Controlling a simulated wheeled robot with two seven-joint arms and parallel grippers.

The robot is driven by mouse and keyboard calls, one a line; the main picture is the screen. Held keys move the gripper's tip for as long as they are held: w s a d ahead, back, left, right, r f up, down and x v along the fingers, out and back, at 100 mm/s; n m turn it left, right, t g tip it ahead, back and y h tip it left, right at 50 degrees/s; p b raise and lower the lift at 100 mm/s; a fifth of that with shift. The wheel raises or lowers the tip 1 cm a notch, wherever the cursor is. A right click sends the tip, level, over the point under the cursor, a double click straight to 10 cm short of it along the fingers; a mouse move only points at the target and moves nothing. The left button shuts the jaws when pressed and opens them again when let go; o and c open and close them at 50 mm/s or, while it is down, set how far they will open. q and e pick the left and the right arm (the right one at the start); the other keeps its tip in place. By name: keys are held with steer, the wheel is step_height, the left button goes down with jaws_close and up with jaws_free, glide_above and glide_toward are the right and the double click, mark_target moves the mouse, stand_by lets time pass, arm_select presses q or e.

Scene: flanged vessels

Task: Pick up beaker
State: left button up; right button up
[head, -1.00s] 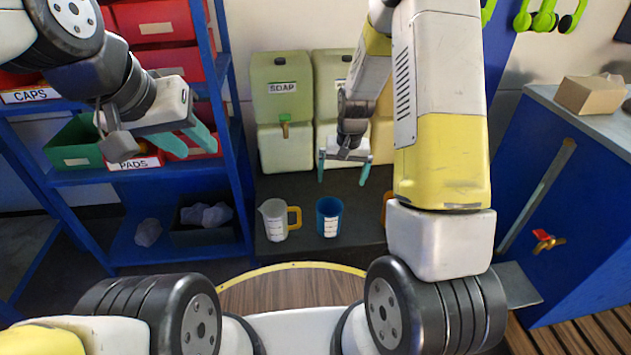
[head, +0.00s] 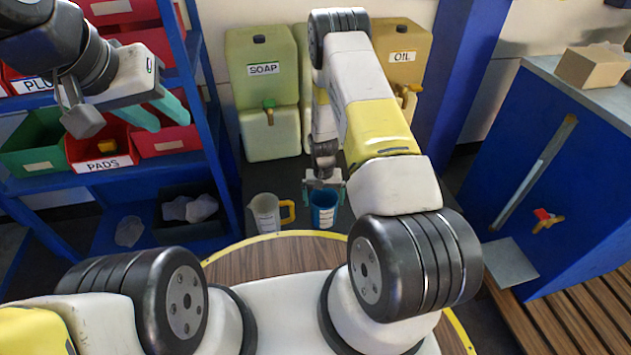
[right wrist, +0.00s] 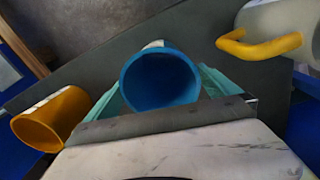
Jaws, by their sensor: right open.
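A blue beaker (head: 323,215) with a white label stands upright on the dark low shelf. My right gripper (head: 324,194) is open and comes down over it from above. In the right wrist view, the beaker's open mouth (right wrist: 160,82) lies between the teal fingers, one on each side; whether they touch it I cannot tell. My left gripper (head: 157,112) is open and empty in front of the bin rack. My right arm hides part of the shelf beyond the beaker.
A white jug (head: 264,212) with a yellow handle stands just left of the beaker. An orange cup (right wrist: 52,118) is on its other side. Soap (head: 265,90) and oil (head: 402,75) canisters stand behind. Blue rack left, blue cabinet (head: 540,170) right.

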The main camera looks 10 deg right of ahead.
steer(key=shift+f, duration=0.85)
steer(key=shift+c, duration=0.4)
steer(key=c, duration=1.3)
steer(key=shift+r, duration=0.1)
